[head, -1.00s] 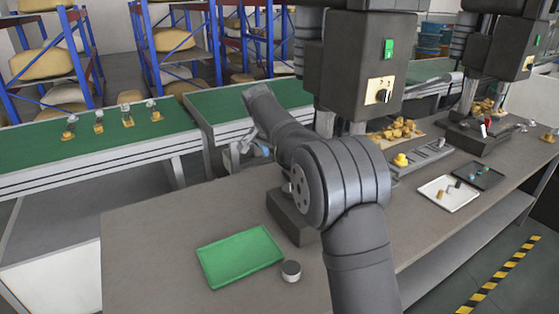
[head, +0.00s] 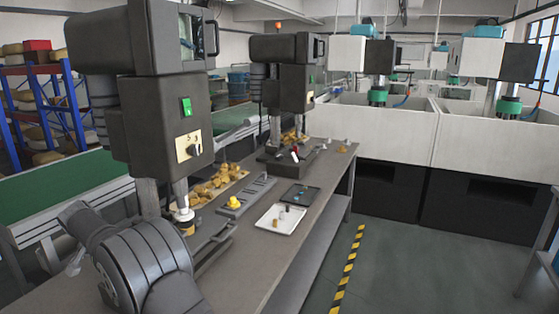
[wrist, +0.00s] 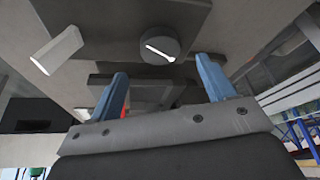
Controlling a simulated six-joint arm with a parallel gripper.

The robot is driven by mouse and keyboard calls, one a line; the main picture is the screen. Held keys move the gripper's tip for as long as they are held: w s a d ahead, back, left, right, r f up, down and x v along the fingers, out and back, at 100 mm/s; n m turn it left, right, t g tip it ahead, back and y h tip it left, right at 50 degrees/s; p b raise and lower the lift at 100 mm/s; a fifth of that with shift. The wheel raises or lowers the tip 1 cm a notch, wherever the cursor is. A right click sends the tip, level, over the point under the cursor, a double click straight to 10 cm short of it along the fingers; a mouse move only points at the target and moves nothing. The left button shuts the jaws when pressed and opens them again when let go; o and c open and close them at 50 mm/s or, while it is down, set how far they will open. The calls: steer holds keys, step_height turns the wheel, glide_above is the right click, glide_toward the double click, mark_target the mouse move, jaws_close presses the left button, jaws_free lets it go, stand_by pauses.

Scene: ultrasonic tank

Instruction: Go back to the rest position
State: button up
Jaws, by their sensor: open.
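My gripper (wrist: 160,68) shows in the wrist view with its two blue fingers spread apart and nothing between them. Beyond the fingertips is a dark round part (wrist: 177,45) with a white streak, on a grey surface; I cannot tell how far off it is. In the head view my arm is folded at the lower left, in front of the near press (head: 150,120). The fingers cannot be made out clearly there.
The workbench (head: 240,262) runs away to the right, bearing a white tray (head: 283,230), a dark tray (head: 313,197) and a yellow part (head: 234,202). A second press (head: 290,90) stands farther back. Large white tanks (head: 385,130) line the right; the striped floor (head: 347,270) is clear.

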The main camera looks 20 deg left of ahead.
steer(key=x, duration=0.6)
steer(key=shift+w+f, duration=0.1)
